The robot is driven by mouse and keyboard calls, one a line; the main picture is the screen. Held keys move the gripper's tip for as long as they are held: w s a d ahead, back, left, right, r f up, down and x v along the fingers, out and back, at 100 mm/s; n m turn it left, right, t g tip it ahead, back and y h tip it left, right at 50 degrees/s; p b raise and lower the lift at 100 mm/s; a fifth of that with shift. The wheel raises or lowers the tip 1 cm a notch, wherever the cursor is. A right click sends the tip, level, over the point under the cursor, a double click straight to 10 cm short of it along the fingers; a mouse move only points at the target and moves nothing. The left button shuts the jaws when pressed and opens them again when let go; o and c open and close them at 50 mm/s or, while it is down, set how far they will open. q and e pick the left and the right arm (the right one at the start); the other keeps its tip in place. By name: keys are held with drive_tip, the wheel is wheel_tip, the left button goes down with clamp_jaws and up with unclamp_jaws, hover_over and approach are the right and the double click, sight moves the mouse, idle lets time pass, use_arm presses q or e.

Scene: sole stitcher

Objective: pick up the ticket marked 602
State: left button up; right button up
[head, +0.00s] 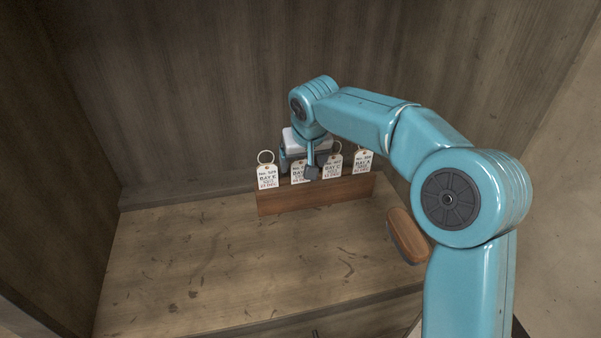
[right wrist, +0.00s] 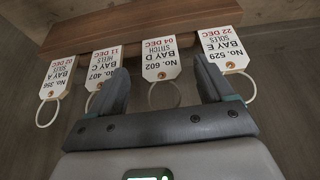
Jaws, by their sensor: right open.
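The ticket marked No. 602, BAY D (right wrist: 161,58), is a white tag with a ring, standing in the wooden holder; it appears upside down in the right wrist view. In the head view this ticket (head: 297,175) is partly hidden by my right gripper (head: 298,168). My right gripper (right wrist: 161,75) is open, with one finger on each side of the 602 ticket's ring. I cannot tell whether the fingers touch anything. My left gripper is not in view.
Ticket 529 (right wrist: 223,50) stands on one side of 602, ticket 407 (right wrist: 105,77) on the other, with ticket 356 (right wrist: 57,78) beyond. The wooden holder (head: 315,196) sits near the back wall. A brown wooden object (head: 408,236) lies at right. The front left shelf is clear.

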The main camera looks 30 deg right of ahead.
sight(301, 171)
drive_tip(key=x, duration=0.4)
drive_tip(key=shift+f, duration=0.15)
drive_tip(key=shift+s, duration=0.1)
drive_tip(key=c, duration=1)
drive_tip(key=shift+c, duration=0.2)
